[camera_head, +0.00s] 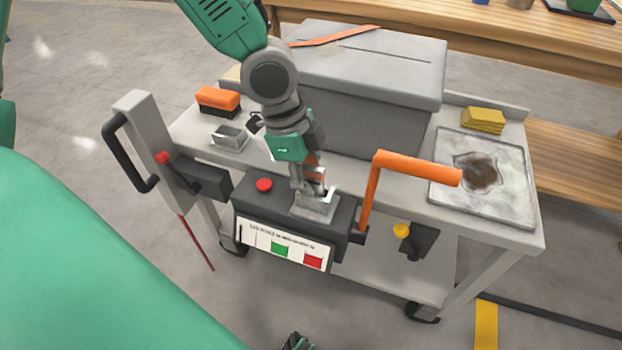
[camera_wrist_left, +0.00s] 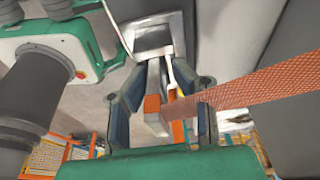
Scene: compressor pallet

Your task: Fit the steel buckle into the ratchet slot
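My left gripper (camera_head: 312,188) points down over the ratchet's steel slot block (camera_head: 317,207) on the dark control housing. In the left wrist view its two fingers (camera_wrist_left: 172,92) close around the steel buckle (camera_wrist_left: 168,78), with orange webbing at it. The buckle's steel end points toward the pale metal slot frame (camera_wrist_left: 157,35). I cannot tell whether the buckle touches the slot or is inside it. The orange strap (camera_wrist_left: 265,92) runs off to the right.
An orange ratchet handle (camera_head: 415,167) stands beside the slot. A red button (camera_head: 264,185) is left of it. A large grey box (camera_head: 355,85), an orange brush (camera_head: 218,100), yellow pads (camera_head: 483,120) and a stained tray (camera_head: 505,195) are on the cart.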

